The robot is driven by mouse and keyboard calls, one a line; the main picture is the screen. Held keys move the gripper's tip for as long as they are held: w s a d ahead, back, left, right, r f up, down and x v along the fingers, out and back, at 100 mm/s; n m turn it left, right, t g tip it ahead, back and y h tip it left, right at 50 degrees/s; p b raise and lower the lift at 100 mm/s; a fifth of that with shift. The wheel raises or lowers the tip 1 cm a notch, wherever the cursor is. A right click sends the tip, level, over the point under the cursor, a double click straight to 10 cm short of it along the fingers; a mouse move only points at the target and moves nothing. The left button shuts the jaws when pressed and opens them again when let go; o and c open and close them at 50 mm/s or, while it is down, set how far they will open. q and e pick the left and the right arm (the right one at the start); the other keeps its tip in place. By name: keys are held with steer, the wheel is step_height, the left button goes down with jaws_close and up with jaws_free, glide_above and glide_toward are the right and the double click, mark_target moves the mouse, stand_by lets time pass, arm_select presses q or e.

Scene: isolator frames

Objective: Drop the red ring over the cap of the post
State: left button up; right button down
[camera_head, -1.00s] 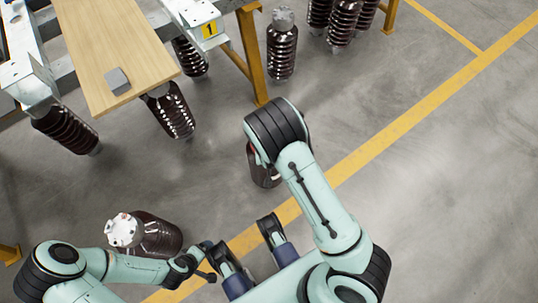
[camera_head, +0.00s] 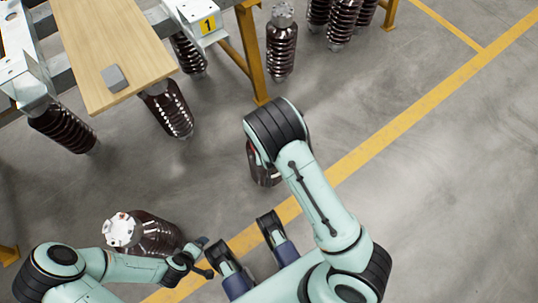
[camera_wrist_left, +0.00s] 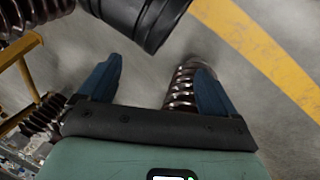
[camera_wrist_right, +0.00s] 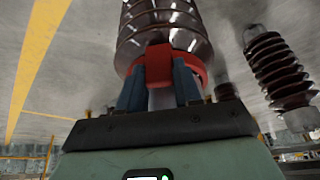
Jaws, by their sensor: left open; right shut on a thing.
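The red ring (camera_wrist_right: 158,56) shows in the right wrist view, with my right gripper (camera_wrist_right: 160,82) shut on its red block-like part. The brown ribbed post (camera_wrist_right: 165,22) is right behind the ring, and a pale cylinder, perhaps its cap (camera_wrist_right: 163,99), shows between the fingers. The ring lies at this end of the post; I cannot tell whether it is around it or in front. In the head view my right arm hides most of the post (camera_head: 262,172) and the gripper. My left gripper (camera_head: 206,257) is open and empty, at the lower left.
A brown insulator with a white top (camera_head: 122,230) stands beside my left arm. A wooden board (camera_head: 115,45) with a small grey block (camera_head: 115,77) lies on a yellow-legged frame, with insulators around it. The floor at right is clear, crossed by yellow lines.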

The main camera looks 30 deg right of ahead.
arm_select(q)
steer(key=shift+w+a+f, duration=0.15)
steer(key=shift+w+f, duration=0.05)
steer(key=shift+w, duration=0.05)
arm_select(e)
steer(key=shift+f, duration=0.3)
steer(key=c, duration=0.7)
jaws_free()
steer(key=shift+r, duration=0.1)
arm_select(q)
steer(key=s+d+r+g+h+p, duration=0.1)
steer(key=s+d+r+p, duration=0.3)
steer(key=s, duration=0.4)
step_height(320, 180, up, 3)
steer(key=shift+s+f+m+g+p, duration=0.2)
steer(key=shift+s+m+g+p, duration=0.1)
steer(key=shift+g+p, duration=0.45)
arm_select(e)
steer(key=v, duration=1.3)
steer(key=shift+r, duration=0.2)
steer(key=shift+s+f, duration=0.1)
